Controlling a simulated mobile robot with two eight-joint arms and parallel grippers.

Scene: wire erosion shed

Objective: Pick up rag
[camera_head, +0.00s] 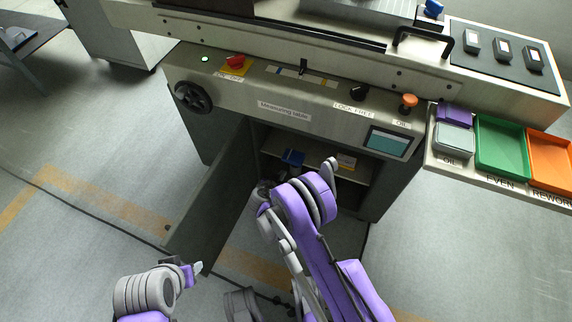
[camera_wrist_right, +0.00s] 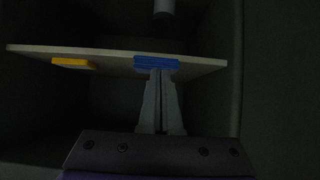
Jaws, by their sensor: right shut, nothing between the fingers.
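A blue item (camera_head: 292,158) lies on the shelf inside the open cabinet under the machine. It also shows in the right wrist view (camera_wrist_right: 156,62) as a flat blue strip at the shelf's front edge. I cannot tell for sure that it is the rag. My right gripper (camera_wrist_right: 162,76) is shut and empty, with its fingertips just in front of the blue item; I cannot tell whether they touch it. In the head view my right arm hides part of the cabinet opening. My left gripper (camera_head: 194,268) is low at the left, near the cabinet door, away from the shelf.
A yellow item (camera_wrist_right: 72,63) lies on the same shelf (camera_wrist_right: 205,63), beside the blue one. The open cabinet door (camera_head: 212,195) stands out at the left of the opening. Green (camera_head: 500,145) and orange (camera_head: 552,160) trays are at the right. The cabinet interior is dark.

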